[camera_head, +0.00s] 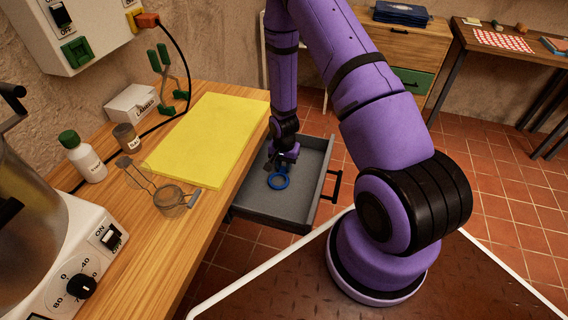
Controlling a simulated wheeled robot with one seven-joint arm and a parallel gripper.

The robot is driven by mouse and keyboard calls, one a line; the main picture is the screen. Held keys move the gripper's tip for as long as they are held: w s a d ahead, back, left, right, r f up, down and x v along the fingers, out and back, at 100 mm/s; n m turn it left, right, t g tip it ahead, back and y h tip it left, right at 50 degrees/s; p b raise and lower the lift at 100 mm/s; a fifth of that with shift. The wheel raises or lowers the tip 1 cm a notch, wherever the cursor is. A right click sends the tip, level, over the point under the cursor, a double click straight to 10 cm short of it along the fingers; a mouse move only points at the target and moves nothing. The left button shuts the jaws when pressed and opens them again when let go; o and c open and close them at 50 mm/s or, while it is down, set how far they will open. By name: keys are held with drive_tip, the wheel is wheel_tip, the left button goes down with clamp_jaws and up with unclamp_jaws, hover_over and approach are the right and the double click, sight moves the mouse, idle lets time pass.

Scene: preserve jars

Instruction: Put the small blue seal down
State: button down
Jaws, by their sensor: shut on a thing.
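My gripper (286,158) reaches down over the open grey drawer (312,168) beside the workbench. It is shut on the small blue seal (278,182), a blue ring that shows just below the fingertips. The upper part of the ring is close against the fingers, and more blue shows there. I cannot tell whether the ring touches the drawer floor. The rest of the drawer floor that shows is bare. My forearm and wrist hide part of the drawer's far side.
The workbench (180,227) holds a yellow board (211,137), a sieve (172,197), a white bottle (82,156), a small jar (127,138) and a labelled box (131,104). The drawer's dark handle (335,186) sticks out right. A wooden cabinet (402,47) and another table (462,38) stand behind.

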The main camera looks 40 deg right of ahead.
drive_tip(key=c, duration=0.9)
unclamp_jaws()
drive_tip(key=s+a+r+n+t, duration=0.1)
drive_tip(key=s+a+r+n, duration=0.1)
drive_tip(key=r, duration=1.7)
drive_tip(key=s+a+r+n+t, duration=0.2)
drive_tip(key=r+n, duration=0.1)
drive_tip(key=r, duration=1.6)
drive_tip(key=s+a+r+n+t, duration=0.1)
drive_tip(key=s+a+r+n, duration=0.1)
drive_tip(key=s+r, duration=0.6)
drive_tip(key=s+a+r+n+t, duration=0.1)
drive_tip(key=s+a+r+n, duration=0.1)
drive_tip(key=s+r, duration=0.5)
drive_tip(key=s+n, duration=0.1)
drive_tip(key=s, duration=0.3)
drive_tip(key=shift+s+a+r, duration=0.15)
drive_tip(key=shift+a+r, duration=0.2)
drive_tip(key=shift+r, duration=0.05)
